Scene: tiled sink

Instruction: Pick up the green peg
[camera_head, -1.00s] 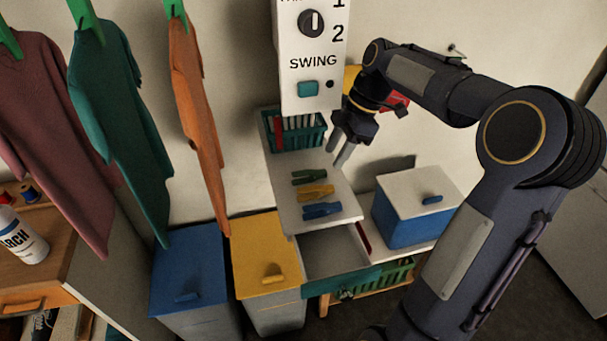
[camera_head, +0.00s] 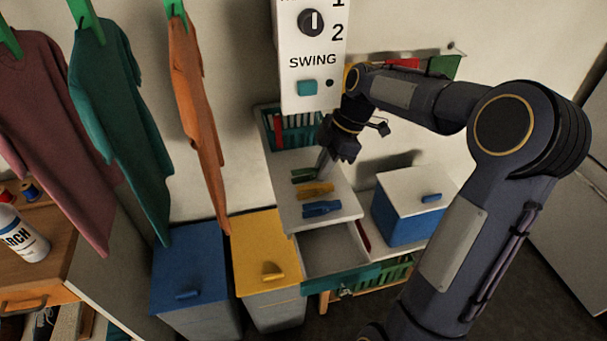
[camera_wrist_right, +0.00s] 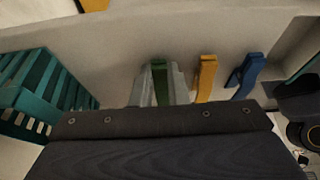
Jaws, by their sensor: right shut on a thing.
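The green peg (camera_head: 303,175) lies on the white shelf (camera_head: 281,213), beyond the yellow peg (camera_head: 315,190) and the blue peg (camera_head: 321,209). My right gripper (camera_head: 322,171) reaches down to the green peg and is shut on it. In the right wrist view the green peg (camera_wrist_right: 159,82) sits between the two pale fingers of the gripper (camera_wrist_right: 159,88). There the yellow peg (camera_wrist_right: 205,78) and blue peg (camera_wrist_right: 245,76) lie to its right, apart from the fingers. My left gripper is not in view.
A teal basket (camera_head: 310,132) stands at the back of the shelf, and a white control panel (camera_head: 313,60) hangs above. An open drawer (camera_head: 333,254) is below the shelf front. A blue box with a white lid (camera_head: 413,190) stands to the right.

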